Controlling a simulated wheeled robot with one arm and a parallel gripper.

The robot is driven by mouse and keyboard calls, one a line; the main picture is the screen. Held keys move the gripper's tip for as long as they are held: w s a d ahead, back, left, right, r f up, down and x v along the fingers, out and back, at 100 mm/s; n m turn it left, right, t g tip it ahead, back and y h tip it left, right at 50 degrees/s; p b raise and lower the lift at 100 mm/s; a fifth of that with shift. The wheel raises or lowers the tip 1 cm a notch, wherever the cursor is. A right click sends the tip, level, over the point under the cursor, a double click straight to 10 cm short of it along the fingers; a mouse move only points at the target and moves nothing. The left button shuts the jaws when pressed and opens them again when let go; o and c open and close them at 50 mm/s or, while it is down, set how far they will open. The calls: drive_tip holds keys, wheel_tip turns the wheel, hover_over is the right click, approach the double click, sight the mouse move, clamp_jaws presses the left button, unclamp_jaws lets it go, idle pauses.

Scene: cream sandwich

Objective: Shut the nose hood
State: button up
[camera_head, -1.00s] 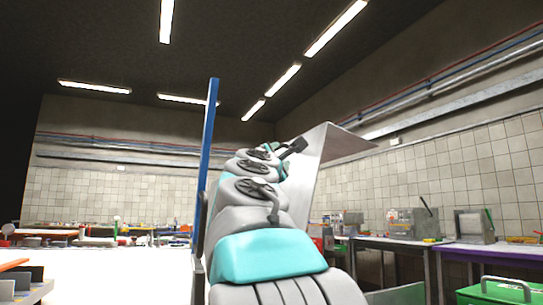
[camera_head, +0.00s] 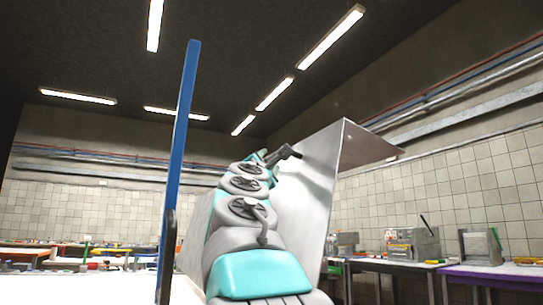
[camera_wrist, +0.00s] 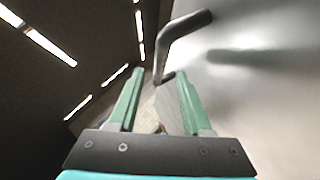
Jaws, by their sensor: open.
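The nose hood appears as a large pale metal panel (camera_head: 312,190) standing raised to the right of my arm, with a lip folded out at its top right. A dark bent handle (camera_head: 288,152) sticks out from its face, close to the far end of my arm. In the wrist view, the handle (camera_wrist: 172,38) curves down from the panel's glossy face (camera_wrist: 275,95). My gripper (camera_wrist: 158,75) has two green fingers spread apart. The handle's lower end shows at the gap near the fingertips; I cannot tell whether it touches them. The fingers are not clear in the head view.
A tall blue post (camera_head: 181,140) stands left of my arm. A purple-topped bench (camera_head: 500,271) with machines is along the right wall. Cluttered benches (camera_head: 75,252) line the far left.

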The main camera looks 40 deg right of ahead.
sight(271, 158)
drive_tip(key=shift+p+x, duration=1)
drive_tip(key=shift+x, duration=1.4)
clamp_jaws()
